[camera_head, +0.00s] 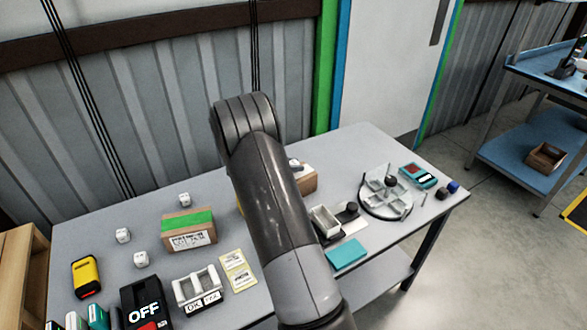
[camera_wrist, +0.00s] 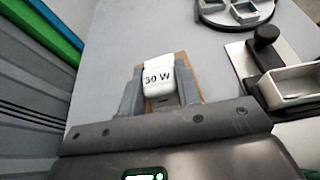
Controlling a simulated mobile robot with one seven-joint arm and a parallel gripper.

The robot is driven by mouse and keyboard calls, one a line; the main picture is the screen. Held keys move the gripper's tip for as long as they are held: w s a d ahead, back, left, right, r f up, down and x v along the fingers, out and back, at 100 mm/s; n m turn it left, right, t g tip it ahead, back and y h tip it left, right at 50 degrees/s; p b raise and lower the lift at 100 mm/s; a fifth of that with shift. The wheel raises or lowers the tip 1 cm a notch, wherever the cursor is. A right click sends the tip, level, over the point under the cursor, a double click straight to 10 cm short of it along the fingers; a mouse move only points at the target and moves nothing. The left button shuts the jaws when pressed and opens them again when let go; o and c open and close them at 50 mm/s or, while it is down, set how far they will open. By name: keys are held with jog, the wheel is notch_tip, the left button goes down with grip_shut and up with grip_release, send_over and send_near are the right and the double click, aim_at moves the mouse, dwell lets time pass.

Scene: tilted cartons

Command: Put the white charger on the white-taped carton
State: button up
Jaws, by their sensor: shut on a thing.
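The white charger (camera_wrist: 158,78), marked "30 W", is between the two fingers of my gripper (camera_wrist: 160,88) in the wrist view. My gripper is shut on it. A brown carton (camera_wrist: 181,63) shows directly behind and below the charger; I cannot tell whether they touch. In the head view my arm hides the gripper and most of this carton (camera_head: 306,182), and a small white piece shows at its top.
A green-taped carton (camera_head: 188,230) stands left of my arm, with loose white cubes (camera_head: 123,235) nearby. Right of the arm are a grey bin (camera_head: 325,222), a teal box (camera_head: 346,252) and a round divided tray (camera_head: 372,205).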

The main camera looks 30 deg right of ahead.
jog(key=shift+f, duration=0.75)
jog(key=shift+f, duration=0.1)
jog(key=o, duration=1)
